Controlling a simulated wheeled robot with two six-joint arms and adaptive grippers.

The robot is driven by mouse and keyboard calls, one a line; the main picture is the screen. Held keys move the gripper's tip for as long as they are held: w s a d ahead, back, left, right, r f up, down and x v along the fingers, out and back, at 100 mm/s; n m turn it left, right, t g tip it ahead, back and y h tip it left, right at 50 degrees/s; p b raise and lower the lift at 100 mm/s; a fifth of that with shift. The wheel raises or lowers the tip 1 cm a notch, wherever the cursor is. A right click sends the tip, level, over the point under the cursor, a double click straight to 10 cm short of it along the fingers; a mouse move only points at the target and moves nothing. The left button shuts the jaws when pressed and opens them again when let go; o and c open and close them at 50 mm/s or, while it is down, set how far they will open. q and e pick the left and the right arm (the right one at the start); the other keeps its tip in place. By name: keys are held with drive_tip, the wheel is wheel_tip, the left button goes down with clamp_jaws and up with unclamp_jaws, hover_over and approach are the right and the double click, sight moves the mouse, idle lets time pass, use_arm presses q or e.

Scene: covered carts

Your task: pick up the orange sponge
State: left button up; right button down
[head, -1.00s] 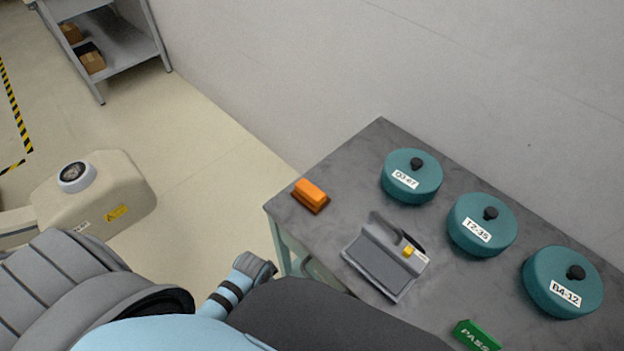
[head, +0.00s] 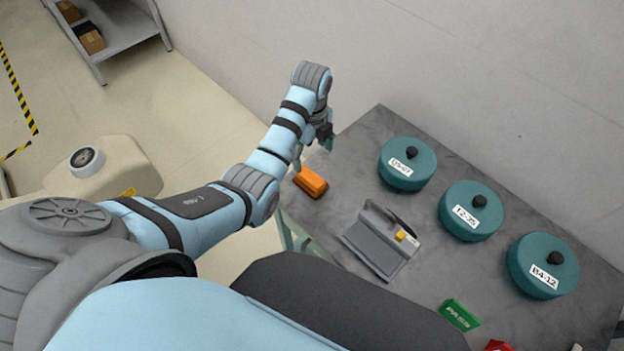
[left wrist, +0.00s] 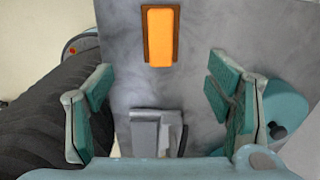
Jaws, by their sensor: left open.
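The orange sponge (head: 311,181) lies at the left end of the grey tabletop, close to its edge. In the left wrist view the sponge (left wrist: 160,36) sits on a thin brown base, beyond and between the spread fingers. My left gripper (head: 322,138) is above the table's far left corner, just behind the sponge and apart from it. In the left wrist view my left gripper (left wrist: 165,112) is open, with nothing between its green pads. My right gripper is not in view.
A grey dustpan-like stand (head: 379,243) with a yellow part is right of the sponge. Several teal lidded containers, one labelled T2-35 (head: 470,212), line the wall side. A green PASS block (head: 459,314) and a red block (head: 498,346) lie at the near edge. Bare tabletop surrounds the sponge.

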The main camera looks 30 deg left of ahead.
sight(310, 176)
use_arm(q)
drive_tip(key=f+b, duration=0.2)
drive_tip(key=f, duration=1)
drive_tip(key=shift+a+b, duration=0.2)
drive_tip(key=shift+b, duration=0.2)
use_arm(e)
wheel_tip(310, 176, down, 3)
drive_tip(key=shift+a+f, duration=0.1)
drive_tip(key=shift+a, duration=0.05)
use_arm(q)
drive_tip(key=shift+c, duration=0.5)
drive_tip(key=c, duration=1.1)
drive_tip(key=shift+c, duration=0.2)
drive_tip(key=shift+r, duration=0.15)
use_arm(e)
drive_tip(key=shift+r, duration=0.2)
